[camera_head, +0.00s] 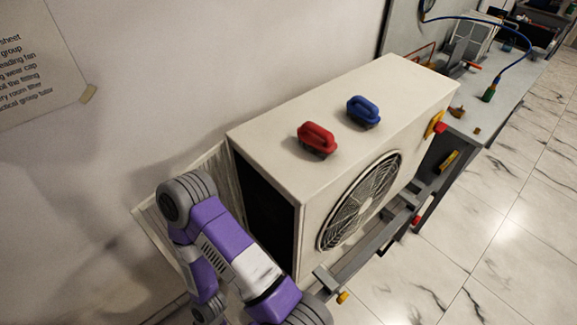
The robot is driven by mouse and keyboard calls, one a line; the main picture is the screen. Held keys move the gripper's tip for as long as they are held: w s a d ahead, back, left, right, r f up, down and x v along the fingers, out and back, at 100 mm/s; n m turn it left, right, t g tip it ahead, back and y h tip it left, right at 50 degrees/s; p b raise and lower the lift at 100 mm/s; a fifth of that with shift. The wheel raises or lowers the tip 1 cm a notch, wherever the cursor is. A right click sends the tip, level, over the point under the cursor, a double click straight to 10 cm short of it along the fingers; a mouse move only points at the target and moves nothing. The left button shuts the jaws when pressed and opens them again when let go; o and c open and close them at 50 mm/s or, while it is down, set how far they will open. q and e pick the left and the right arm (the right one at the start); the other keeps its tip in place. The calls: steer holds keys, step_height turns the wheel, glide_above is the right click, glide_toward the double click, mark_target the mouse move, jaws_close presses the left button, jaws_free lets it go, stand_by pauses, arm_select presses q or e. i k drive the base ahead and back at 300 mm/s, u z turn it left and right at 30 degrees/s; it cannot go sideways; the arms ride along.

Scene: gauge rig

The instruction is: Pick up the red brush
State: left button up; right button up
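The red brush (317,137) has a loop handle and a dark underside. It stands on the flat top of the white fan unit (290,172), near its front edge. No gripper touches it in this view. A purple and grey arm of mine rises at the lower left, beside the unit's left end and below the brush. Neither of my grippers shows in the view, so their states are hidden.
A similar blue brush (363,110) stands behind and right of the red one. The unit's round fan grille (362,200) faces front over a grey metal frame (370,255). A grey bench (480,95) with tools stands at right. Marble floor is clear at right.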

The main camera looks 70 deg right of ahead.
mark_target(316, 137)
steer(key=k, duration=0.45)
steer(key=u, duration=1.7)
steer(key=i, duration=0.65)
steer(key=z, duration=4.4)
steer(key=i, duration=0.5)
steer(key=z, duration=0.05)
